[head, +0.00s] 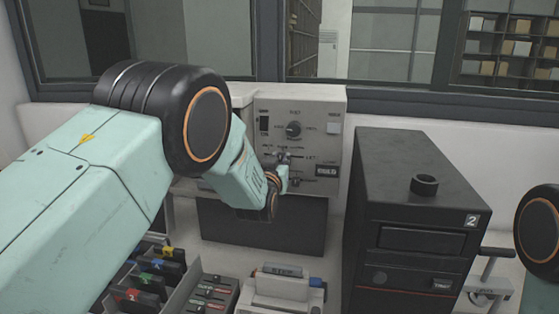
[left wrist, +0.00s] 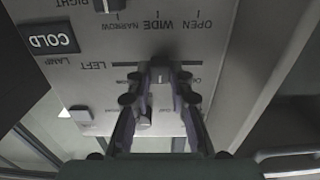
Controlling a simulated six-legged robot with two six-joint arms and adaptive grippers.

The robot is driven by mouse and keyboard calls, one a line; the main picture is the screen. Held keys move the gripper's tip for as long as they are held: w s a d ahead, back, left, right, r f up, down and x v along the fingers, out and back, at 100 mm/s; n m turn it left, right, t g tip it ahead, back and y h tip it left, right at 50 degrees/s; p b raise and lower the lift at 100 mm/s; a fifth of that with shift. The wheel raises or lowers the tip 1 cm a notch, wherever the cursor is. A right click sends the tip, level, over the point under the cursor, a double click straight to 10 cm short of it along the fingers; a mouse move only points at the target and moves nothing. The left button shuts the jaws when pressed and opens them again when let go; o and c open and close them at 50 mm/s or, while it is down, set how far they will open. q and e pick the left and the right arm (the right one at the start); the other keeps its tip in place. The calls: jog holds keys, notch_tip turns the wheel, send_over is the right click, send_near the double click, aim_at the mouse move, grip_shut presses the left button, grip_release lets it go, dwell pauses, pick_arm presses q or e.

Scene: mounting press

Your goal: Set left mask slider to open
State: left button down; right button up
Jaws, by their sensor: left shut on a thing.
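The left mask slider (left wrist: 160,75) is on the grey control panel (head: 335,112). In the left wrist view, which shows the panel upside down, its small knob is on the track beside the label LEFT, between my fingertips. My left gripper (head: 281,172) is at the panel front in the head view and covers part of the sliders. In the left wrist view my left gripper (left wrist: 159,78) is shut on the knob from both sides. The labels OPEN, WIDE and NARROW are readable above the track. My right gripper is not in view.
Another slider knob (left wrist: 108,4) sits near the label RIGHT. A lamp display (left wrist: 48,38) reads COLD. A round dial (head: 294,129) is higher on the panel. A black box (head: 400,200) marked 2 stands right of the panel, and trays (head: 210,292) lie in front.

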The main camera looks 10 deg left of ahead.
aim_at(268, 152)
pick_arm(q)
jog(key=shift+r, duration=0.15)
jog(key=a+b, duration=0.1)
jog(key=a, duration=0.3)
jog(key=shift+a, duration=0.25)
jog(key=shift+d+r, duration=0.1)
jog(key=shift+d, duration=0.1)
jog(key=c, duration=1.7)
grip_release()
jog(key=o, duration=0.5)
jog(key=shift+s+a, duration=0.1)
jog(key=shift+a, duration=0.15)
jog(key=shift+d, duration=0.3)
jog(key=shift+a, duration=0.2)
jog(key=shift+d+f, duration=0.15)
jog(key=shift+f, duration=0.1)
